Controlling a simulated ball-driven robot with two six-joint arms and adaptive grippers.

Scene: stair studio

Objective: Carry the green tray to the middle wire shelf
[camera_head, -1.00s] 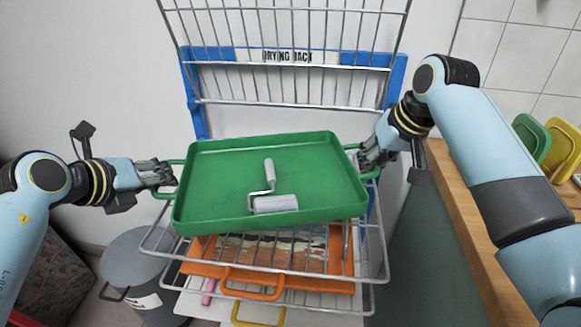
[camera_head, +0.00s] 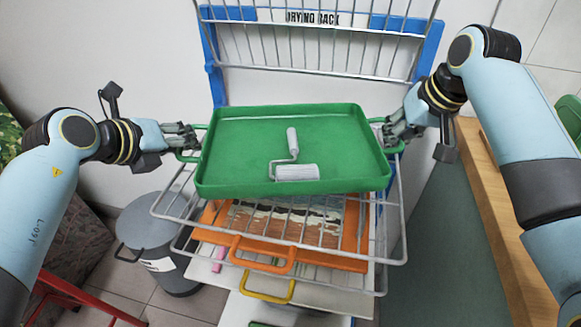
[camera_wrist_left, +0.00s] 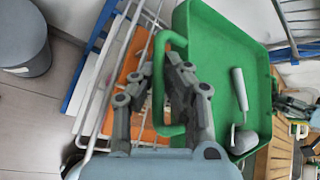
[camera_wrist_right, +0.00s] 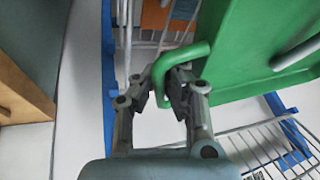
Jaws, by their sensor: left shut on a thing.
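The green tray (camera_head: 230,150) is level above the wire shelf (camera_head: 402,225) of the drying rack. A white-grey paint roller (camera_head: 297,173) lies in it. My left gripper (camera_head: 193,142) is shut on the tray's left handle, which also shows between the fingers in the left wrist view (camera_wrist_left: 181,78). My right gripper (camera_head: 388,134) is at the right handle, with its fingers closed around the green bar in the right wrist view (camera_wrist_right: 168,96). The tray hides the back of the shelf; I cannot tell whether they touch there.
An orange tray (camera_head: 262,257) holding a painted board and a yellow-handled tray (camera_head: 266,290) sit lower in the rack. An upper wire rack (camera_head: 320,70) stands behind. A grey bin (camera_head: 155,235) is at left, a wooden counter (camera_head: 500,220) at right.

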